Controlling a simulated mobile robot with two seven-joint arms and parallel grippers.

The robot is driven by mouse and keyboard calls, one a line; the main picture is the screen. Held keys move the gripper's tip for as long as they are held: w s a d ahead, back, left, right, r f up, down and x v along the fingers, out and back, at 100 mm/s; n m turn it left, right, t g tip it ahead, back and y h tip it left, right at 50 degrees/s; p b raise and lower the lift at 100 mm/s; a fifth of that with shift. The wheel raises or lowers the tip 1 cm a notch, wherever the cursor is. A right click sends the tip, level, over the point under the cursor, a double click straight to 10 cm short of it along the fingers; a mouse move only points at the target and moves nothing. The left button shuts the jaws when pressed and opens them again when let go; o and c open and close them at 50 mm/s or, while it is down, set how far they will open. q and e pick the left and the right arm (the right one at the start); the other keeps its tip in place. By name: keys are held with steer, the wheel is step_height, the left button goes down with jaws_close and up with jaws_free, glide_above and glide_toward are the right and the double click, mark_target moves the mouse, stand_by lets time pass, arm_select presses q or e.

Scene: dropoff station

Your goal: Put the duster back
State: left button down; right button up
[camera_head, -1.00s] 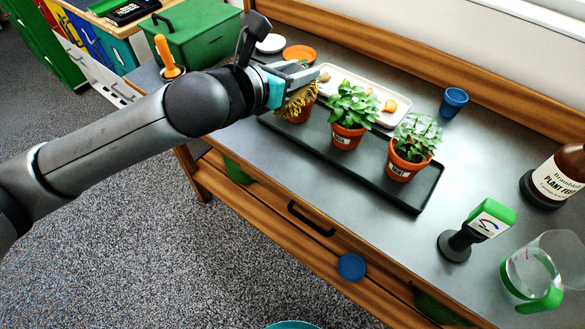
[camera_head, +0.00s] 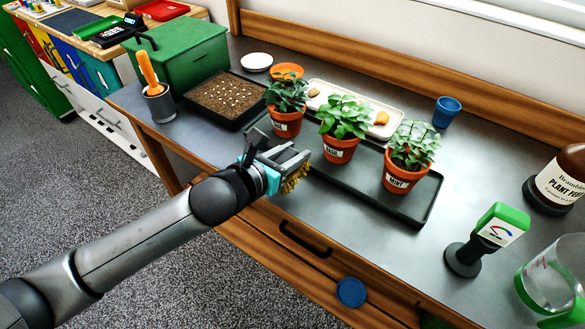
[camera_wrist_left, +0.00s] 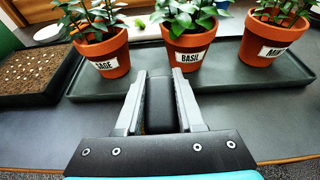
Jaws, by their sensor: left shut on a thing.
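My left gripper (camera_head: 298,160) is shut on the duster. Its yellow fringe (camera_head: 293,181) shows below the fingers in the head view. In the left wrist view, a dark block that looks like the duster's handle (camera_wrist_left: 160,108) sits between the two fingers. The gripper is over the front part of the bench, in front of the potted sage (camera_head: 287,118) and basil (camera_head: 339,148), apart from both. Most of the duster is hidden by the gripper. My right gripper is not in view.
The mint pot (camera_head: 397,172) shares the black tray (camera_head: 425,205) with the sage and basil. A seed tray (camera_head: 222,118), a grey cup with an orange-handled tool (camera_head: 158,103) and a green box (camera_head: 190,52) stand left. A moisture meter (camera_head: 487,235) and bottle (camera_head: 560,185) stand right.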

arm_select(q)
step_height(320, 180, down, 3)
steer(key=shift+f+b, duration=0.1)
steer(key=shift+b, duration=0.4)
steer(key=shift+f, duration=0.35)
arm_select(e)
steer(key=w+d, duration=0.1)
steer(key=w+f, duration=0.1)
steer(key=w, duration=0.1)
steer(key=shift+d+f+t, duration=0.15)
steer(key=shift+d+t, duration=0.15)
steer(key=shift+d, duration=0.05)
arm_select(q)
steer(key=c, duration=0.9)
jaws_free()
steer(key=shift+f, duration=0.1)
steer(key=o, duration=0.4)
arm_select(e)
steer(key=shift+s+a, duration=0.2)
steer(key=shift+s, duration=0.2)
